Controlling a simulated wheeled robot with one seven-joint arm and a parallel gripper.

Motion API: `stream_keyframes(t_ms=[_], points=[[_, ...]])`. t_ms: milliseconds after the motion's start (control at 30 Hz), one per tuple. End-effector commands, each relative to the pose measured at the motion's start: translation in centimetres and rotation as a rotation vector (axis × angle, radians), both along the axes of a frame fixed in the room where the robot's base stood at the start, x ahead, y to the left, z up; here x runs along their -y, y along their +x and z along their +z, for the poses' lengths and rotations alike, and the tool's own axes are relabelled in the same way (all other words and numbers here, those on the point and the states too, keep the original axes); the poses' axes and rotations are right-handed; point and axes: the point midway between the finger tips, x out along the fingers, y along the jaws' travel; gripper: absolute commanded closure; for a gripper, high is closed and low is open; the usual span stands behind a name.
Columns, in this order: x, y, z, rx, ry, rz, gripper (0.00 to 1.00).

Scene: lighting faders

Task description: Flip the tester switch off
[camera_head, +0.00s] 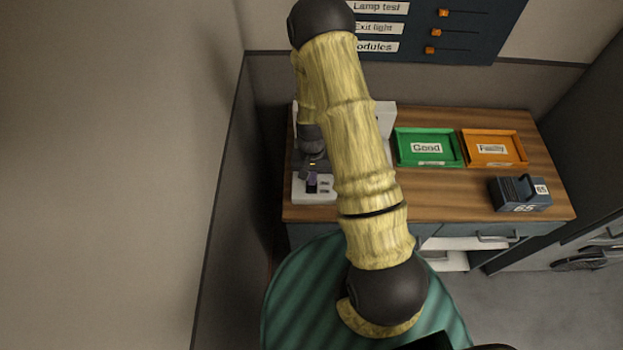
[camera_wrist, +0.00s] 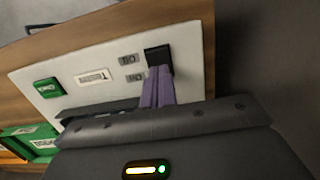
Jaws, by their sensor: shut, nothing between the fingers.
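The white tester (camera_head: 315,197) stands at the left end of the wooden bench, partly hidden by my arm. Its white panel (camera_wrist: 70,72) fills the middle of the wrist view. The black switch (camera_wrist: 158,56) sits near the panel's right edge, beside two small grey labels (camera_wrist: 128,59) too blurred to read surely. My gripper (camera_wrist: 159,72) is shut and empty, its purple fingers together with tips at the switch's lower edge; I cannot tell whether they touch. In the head view, my gripper (camera_head: 312,180) is over the tester's front part. The switch's position is not clear.
A green tray (camera_head: 399,160) marked Good and an orange tray (camera_head: 468,152) stand right of the tester. A dark block (camera_head: 508,194) marked 65 lies at the bench's front right. A fader board (camera_head: 480,30) hangs behind. The bench front between tester and block is clear.

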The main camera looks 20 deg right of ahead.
Motion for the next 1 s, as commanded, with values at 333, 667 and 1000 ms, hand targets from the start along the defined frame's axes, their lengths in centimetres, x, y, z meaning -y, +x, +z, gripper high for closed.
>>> stream_keyframes(t_ms=[333,667,1000], points=[[0.0,0.0,4.6,0.0,0.003,0.003,1.0],[0.2,0.5,9.1,0.0,0.003,0.0,1.0],[0.3,0.9,12.9,-0.003,0.003,0.001,1.0]])
